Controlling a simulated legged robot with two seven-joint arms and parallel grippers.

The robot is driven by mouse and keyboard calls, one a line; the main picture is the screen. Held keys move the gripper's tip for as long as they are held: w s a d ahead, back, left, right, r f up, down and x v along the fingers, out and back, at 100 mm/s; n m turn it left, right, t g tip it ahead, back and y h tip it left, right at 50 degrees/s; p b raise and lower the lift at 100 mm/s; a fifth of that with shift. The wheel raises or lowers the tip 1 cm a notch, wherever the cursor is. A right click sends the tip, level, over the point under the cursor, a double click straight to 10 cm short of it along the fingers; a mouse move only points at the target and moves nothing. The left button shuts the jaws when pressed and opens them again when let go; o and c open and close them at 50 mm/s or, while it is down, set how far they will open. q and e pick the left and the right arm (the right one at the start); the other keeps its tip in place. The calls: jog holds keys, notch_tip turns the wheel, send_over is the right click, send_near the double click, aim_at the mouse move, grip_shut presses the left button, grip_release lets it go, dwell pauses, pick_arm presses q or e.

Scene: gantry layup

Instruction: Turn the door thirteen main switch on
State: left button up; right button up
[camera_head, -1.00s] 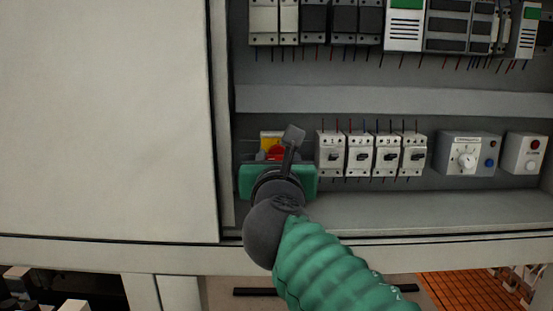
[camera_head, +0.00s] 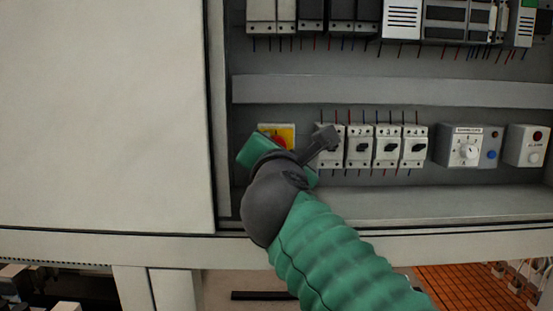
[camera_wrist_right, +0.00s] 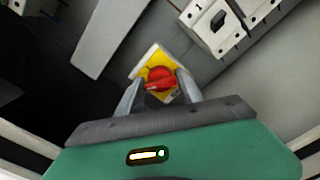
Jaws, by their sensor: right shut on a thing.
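The main switch is a red rotary knob (camera_head: 278,142) on a yellow plate (camera_head: 289,131), low on the left of the open cabinet's back panel. The knob (camera_wrist_right: 160,73) and plate (camera_wrist_right: 147,62) also show in the right wrist view. My right gripper (camera_wrist_right: 159,84) is shut on the red knob, with one finger on each side of it. In the head view its green body (camera_head: 258,149) is tilted and covers much of the switch. The knob's markings are too small to read. My left gripper is not in view.
Several numbered breakers (camera_head: 387,147) stand just right of the switch. A box with a white dial (camera_head: 466,147) and a smaller box (camera_head: 526,146) are farther right. A cabinet door or panel (camera_head: 105,115) fills the left. A cabinet ledge (camera_head: 400,206) runs below.

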jog(key=m+b, duration=0.1)
jog(key=m, duration=0.2)
jog(key=m+b, duration=0.2)
jog(key=m, duration=0.2)
jog(key=m+b, duration=0.1)
jog(key=m, duration=0.2)
jog(key=shift+w+f+m+b, duration=0.1)
jog(key=shift+f+m+b, duration=0.2)
jog(key=shift+f+b, duration=0.1)
dwell(0.3)
jog(key=o, duration=1.1)
jog(key=shift+o, duration=1.4)
jog(key=shift+w, duration=0.15)
jog(key=shift+r, duration=0.1)
jog(key=s+b, duration=0.1)
jog(key=s, duration=0.1)
jog(key=s+b, duration=0.1)
jog(key=s, duration=0.2)
jog(key=s+b, duration=0.2)
jog(key=shift+s+f, duration=0.3)
jog(key=s+b, duration=0.2)
jog(key=s, duration=0.7)
jog(key=shift+r, duration=0.25)
